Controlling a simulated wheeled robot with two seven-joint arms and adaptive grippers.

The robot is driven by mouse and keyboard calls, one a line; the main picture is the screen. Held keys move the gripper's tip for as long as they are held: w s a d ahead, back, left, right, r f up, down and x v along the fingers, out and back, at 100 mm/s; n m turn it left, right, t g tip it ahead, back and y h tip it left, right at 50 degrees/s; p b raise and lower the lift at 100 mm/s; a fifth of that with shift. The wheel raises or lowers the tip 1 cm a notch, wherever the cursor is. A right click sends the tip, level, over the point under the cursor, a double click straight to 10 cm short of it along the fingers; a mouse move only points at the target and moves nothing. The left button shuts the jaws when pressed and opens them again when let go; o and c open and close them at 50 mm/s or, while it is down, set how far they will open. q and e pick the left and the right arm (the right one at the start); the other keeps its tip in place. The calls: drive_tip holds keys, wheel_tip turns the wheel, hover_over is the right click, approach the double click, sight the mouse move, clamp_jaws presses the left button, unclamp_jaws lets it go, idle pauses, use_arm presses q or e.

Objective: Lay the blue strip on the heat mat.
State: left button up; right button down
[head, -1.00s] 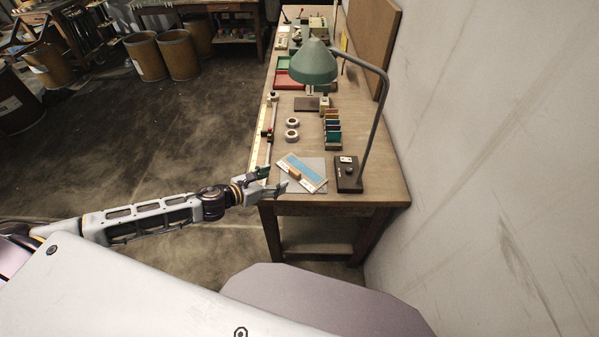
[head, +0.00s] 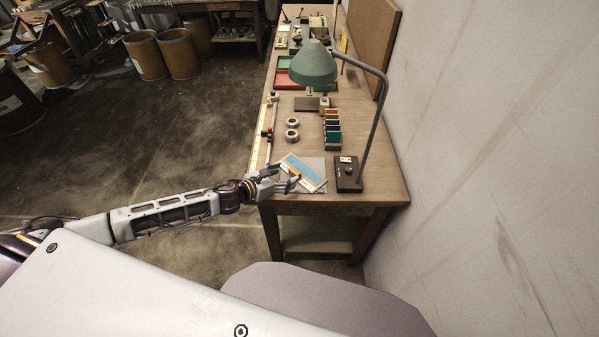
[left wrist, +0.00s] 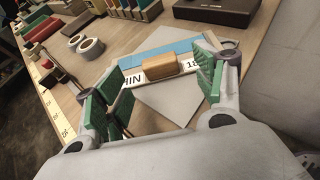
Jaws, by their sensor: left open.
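The blue strip (head: 303,167) lies flat at the near end of the bench, alongside a white printed band with a small tan wooden block (left wrist: 161,66) on it. The blue strip also shows in the left wrist view (left wrist: 160,48), behind the block. A flat grey mat (left wrist: 168,106), which I take to be the heat mat, shows under and around them. My left gripper (head: 283,179) is open, and its green-padded fingers stand on either side of the block in the left wrist view, with gaps on both sides. My right gripper is not in view.
A lamp base (head: 348,174) stands right of the mat, with its green shade (head: 313,64) overhead. Two tape rolls (head: 292,135), a rack of coloured pieces (head: 332,130) and a long ruler (head: 257,155) lie farther along. A wall bounds the right side.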

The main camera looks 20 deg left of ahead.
sight(295, 171)
use_arm(q)
drive_tip(key=shift+w, duration=0.1)
idle(0.3)
drive_tip(key=shift+r+p+x, duration=0.2)
drive_tip(key=shift+p+x, duration=0.25)
drive_tip(key=shift+x, duration=2.2)
drive_tip(key=c, duration=1.2)
drive_tip(key=shift+c, duration=0.2)
wheel_tip(295, 171, up, 10)
drive_tip(key=p, duration=0.1)
